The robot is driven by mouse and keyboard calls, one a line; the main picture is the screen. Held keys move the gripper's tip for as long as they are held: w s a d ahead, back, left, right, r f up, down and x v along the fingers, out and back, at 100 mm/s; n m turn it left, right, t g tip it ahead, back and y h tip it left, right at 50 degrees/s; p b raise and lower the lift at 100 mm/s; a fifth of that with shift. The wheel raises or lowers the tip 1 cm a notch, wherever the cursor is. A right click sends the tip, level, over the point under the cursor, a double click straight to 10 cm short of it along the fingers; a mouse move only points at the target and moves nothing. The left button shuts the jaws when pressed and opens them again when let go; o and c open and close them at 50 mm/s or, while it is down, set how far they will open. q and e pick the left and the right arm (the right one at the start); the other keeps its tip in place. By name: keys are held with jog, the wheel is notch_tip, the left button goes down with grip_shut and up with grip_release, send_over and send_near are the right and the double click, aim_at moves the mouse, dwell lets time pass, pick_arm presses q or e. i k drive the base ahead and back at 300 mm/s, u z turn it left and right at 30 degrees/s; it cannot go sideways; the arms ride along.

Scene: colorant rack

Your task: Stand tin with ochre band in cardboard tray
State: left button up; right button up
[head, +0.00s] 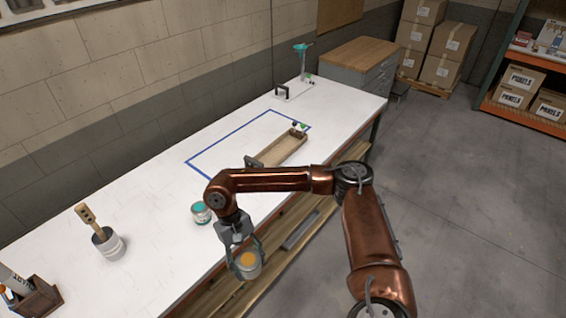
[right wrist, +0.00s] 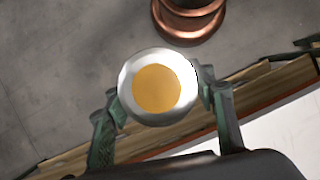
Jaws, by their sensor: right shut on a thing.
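My right gripper (head: 243,250) is shut on a metal tin (head: 247,268) with an ochre disc on its top. In the head view the tin appears at the table's front edge, held up off the surface. In the right wrist view the fingers grip the tin (right wrist: 158,88) from both sides, and its round top faces the camera. A long tan tray (head: 283,150), likely the cardboard one, lies on the white table, partly behind my right arm. My left gripper is not in view.
A tin with a teal top (head: 201,211) stands on the table near my right gripper. A grey pot with a wooden-handled tool (head: 109,244) stands further left. A blue outline (head: 215,148) marks the table around the tray. The white table (head: 130,180) between pot and outline is mostly clear.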

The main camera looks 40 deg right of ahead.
aim_at(269, 163)
jog(key=z, duration=2.1)
jog(key=i, duration=1.8)
jog(key=u, duration=2.8)
jog(key=i, duration=0.5)
jog(key=z, duration=0.1)
